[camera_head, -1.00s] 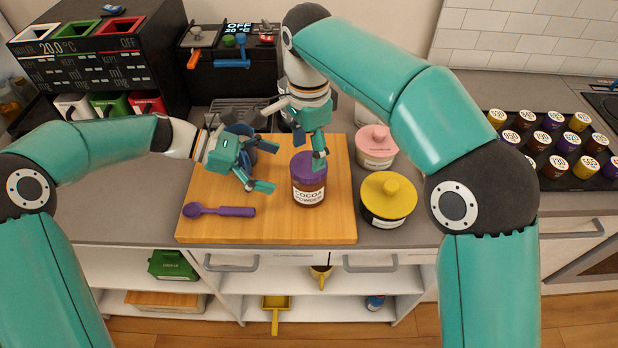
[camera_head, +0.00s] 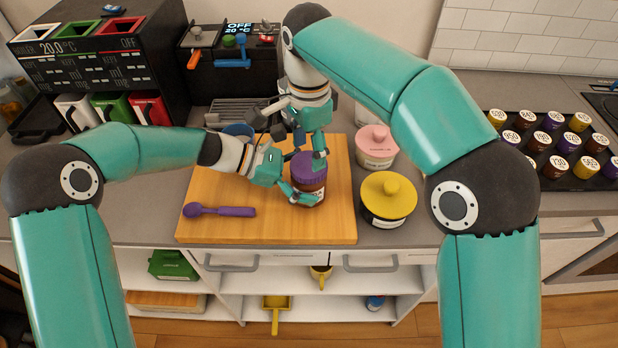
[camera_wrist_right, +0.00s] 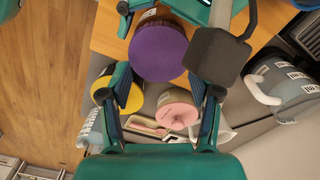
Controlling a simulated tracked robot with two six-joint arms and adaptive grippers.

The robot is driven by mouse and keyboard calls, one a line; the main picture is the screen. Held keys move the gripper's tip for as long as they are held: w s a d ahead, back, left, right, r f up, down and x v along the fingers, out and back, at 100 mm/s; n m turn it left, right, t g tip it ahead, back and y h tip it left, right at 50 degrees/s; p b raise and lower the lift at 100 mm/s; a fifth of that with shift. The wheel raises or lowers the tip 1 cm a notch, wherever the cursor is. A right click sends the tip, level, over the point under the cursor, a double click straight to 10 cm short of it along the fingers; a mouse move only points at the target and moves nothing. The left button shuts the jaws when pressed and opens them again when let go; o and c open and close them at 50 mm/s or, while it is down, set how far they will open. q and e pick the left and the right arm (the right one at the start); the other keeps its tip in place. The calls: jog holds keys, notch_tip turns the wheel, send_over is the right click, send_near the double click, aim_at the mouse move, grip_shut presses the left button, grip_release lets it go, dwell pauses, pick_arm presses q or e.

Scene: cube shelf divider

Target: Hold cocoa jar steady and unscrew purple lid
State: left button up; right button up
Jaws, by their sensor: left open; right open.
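The cocoa jar (camera_head: 318,187) stands upright on the wooden board, with its purple lid (camera_head: 305,163) on top. My left gripper (camera_head: 299,190) is open and low at the jar's left side. One finger lies across the jar's front and partly hides the label; the other finger is hidden. Contact cannot be told. My right gripper (camera_head: 309,150) is open and points down above the lid, with one finger by the lid's right edge. In the right wrist view the purple lid (camera_wrist_right: 158,50) is large, just beyond the fingers.
A purple spoon (camera_head: 220,210) lies on the board (camera_head: 260,230). A yellow-lidded jar (camera_head: 388,198) and a pink-lidded jar (camera_head: 376,147) stand close to the right of the board. The board's front left is clear apart from the spoon.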

pick_arm(q)
jog(key=c, duration=1)
jog(key=shift+s+f, duration=0.1)
jog(key=shift+f, duration=0.05)
jog(key=o, duration=0.4)
jog(key=c, duration=0.6)
jog(key=shift+o, duration=0.2)
pick_arm(e)
jog(key=o, duration=0.6)
jog(key=shift+o, duration=0.2)
